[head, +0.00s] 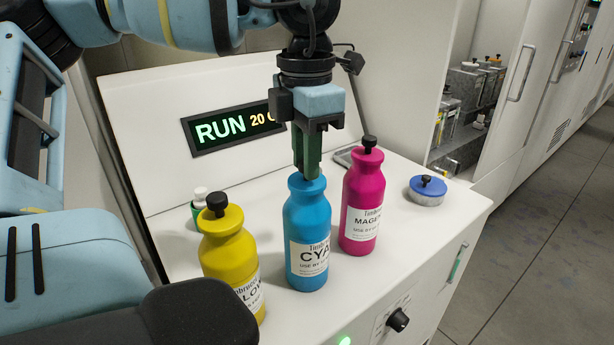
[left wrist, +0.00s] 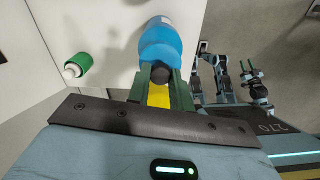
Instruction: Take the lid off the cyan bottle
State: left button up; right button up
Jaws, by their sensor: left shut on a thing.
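The cyan bottle (head: 308,222) stands upright on the white machine top, between a yellow and a magenta bottle. My left gripper (head: 307,172) points down over its neck, with its green fingers shut on the black lid (left wrist: 161,75). In the left wrist view the lid sits between the fingertips, right in front of the cyan bottle (left wrist: 160,45). The fingers hide the lid in the head view, and I cannot tell whether it is seated or lifted slightly.
The yellow bottle (head: 226,252) and the magenta bottle (head: 362,200) stand close on either side, both with black lids. A blue round container (head: 427,190) lies at the right. A small green-and-white bottle (head: 199,205) stands behind the yellow one. A lit display panel (head: 233,127) is behind.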

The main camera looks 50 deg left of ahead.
pick_arm(q)
notch_tip(320, 180, up, 10)
dwell(0.7)
jog(key=shift+s, duration=0.1)
